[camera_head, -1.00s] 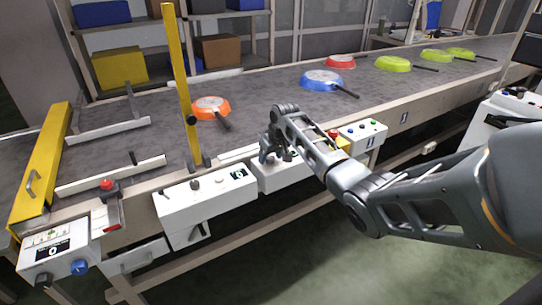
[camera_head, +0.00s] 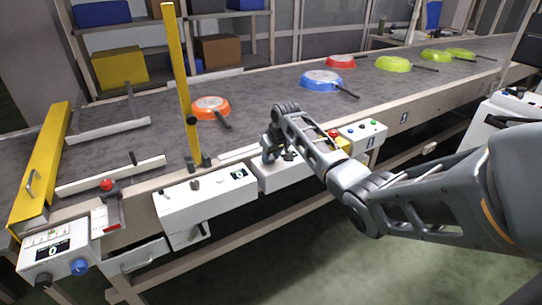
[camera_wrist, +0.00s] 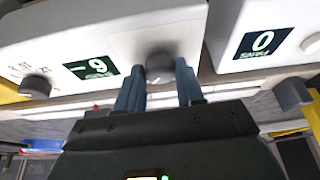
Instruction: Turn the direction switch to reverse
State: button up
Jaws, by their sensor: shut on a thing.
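My gripper (camera_wrist: 160,72) is shut on a dark round knob (camera_wrist: 159,60) on the front of a white control box (camera_wrist: 110,25). One blue-grey finger is on each side of the knob in the wrist view. A small white mark shows beside the knob, but I cannot read its setting. In the head view, my gripper (camera_head: 272,152) is at the middle control box (camera_head: 284,178) on the conveyor's near side. The arm and gripper hide the knob there. I take this knob to be the direction switch; no readable label confirms it.
Beside the held knob is a display (camera_wrist: 92,67) and another dark knob (camera_wrist: 36,86). A neighbouring white box (camera_head: 207,203) has its own display and knobs. An orange pan (camera_head: 210,107) and a blue pan (camera_head: 320,80) lie on the belt. A yellow post (camera_head: 181,80) stands left.

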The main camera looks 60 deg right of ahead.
jog(key=n, duration=0.2)
jog(key=n+y+b, duration=0.1)
jog(key=n, duration=0.1)
jog(key=shift+d+f+y, duration=0.1)
jog(key=shift+d+y, duration=0.05)
jog(key=shift+y, duration=0.15)
jog(key=n+b, duration=0.1)
jog(key=n, duration=0.1)
jog(key=n+y+b, duration=0.1)
jog(key=n+b, duration=0.1)
jog(key=shift+d+f+n+y, duration=0.2)
jog(key=shift+n+y, duration=0.1)
jog(key=shift+n, duration=0.1)
jog(key=n+y+b, duration=0.1)
jog(key=n+b, duration=0.1)
jog(key=n+y+b, duration=0.1)
jog(key=n+b, duration=0.2)
jog(key=shift+w+d+g, duration=0.1)
jog(key=shift+d+g, duration=0.1)
jog(key=shift+g, duration=0.1)
jog(key=n+b, duration=0.3)
jog(key=b, duration=0.1)
jog(key=shift+r+n+g+y, duration=0.15)
jog(key=shift+n+g+y, duration=0.15)
jog(key=shift+g+y, duration=0.1)
jog(key=shift+r+n, duration=0.1)
jog(key=shift+n, duration=0.2)
jog(key=o, duration=1)
jog(key=shift+o, duration=0.2)
